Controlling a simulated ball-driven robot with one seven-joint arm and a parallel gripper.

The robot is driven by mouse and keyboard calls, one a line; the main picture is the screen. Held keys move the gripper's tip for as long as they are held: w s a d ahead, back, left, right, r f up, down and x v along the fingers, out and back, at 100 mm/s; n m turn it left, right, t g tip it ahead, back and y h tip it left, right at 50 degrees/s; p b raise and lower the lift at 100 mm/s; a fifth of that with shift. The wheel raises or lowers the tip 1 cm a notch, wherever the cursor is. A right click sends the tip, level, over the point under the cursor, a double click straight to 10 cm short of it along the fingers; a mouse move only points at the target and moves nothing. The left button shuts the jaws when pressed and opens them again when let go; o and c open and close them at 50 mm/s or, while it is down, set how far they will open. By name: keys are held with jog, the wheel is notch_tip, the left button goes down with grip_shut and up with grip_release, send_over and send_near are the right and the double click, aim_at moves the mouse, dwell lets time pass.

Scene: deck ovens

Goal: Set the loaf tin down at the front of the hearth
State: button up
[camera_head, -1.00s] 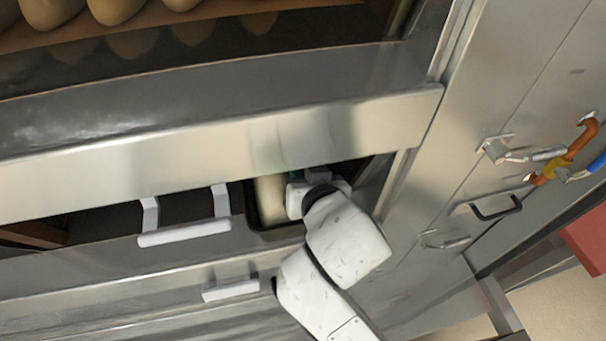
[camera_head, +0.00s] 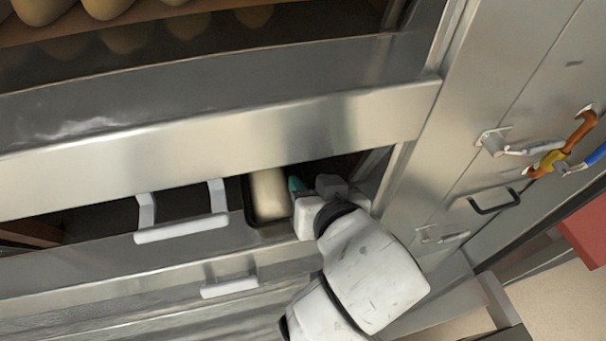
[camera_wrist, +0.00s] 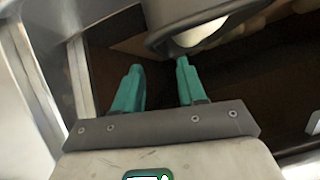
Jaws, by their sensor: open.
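The dark loaf tin (camera_head: 248,205), with a pale loaf in it, sits at the front of the lower oven opening, right of the door handle. In the wrist view the grey tin (camera_wrist: 178,20) is at the top, past my fingertips, with some of the loaf showing. The dark brown hearth (camera_wrist: 245,85) lies behind the fingers. My gripper (camera_head: 297,184) is just right of the tin, its teal fingers (camera_wrist: 158,72) apart with nothing between them. One fingertip appears close to the tin's edge; I cannot tell whether it touches. The tin's underside is hidden.
The long steel door front (camera_head: 220,130) runs just above the opening. A white handle (camera_head: 182,233) stands left of the tin, and another handle (camera_head: 229,288) is below. A steel side panel (camera_head: 455,130) with latches rises on the right. Several loaves (camera_head: 110,8) sit in the upper deck.

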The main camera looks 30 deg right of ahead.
jog(key=shift+p+v, duration=1.85)
jog(key=shift+v, duration=0.9)
jog(key=shift+f, duration=0.1)
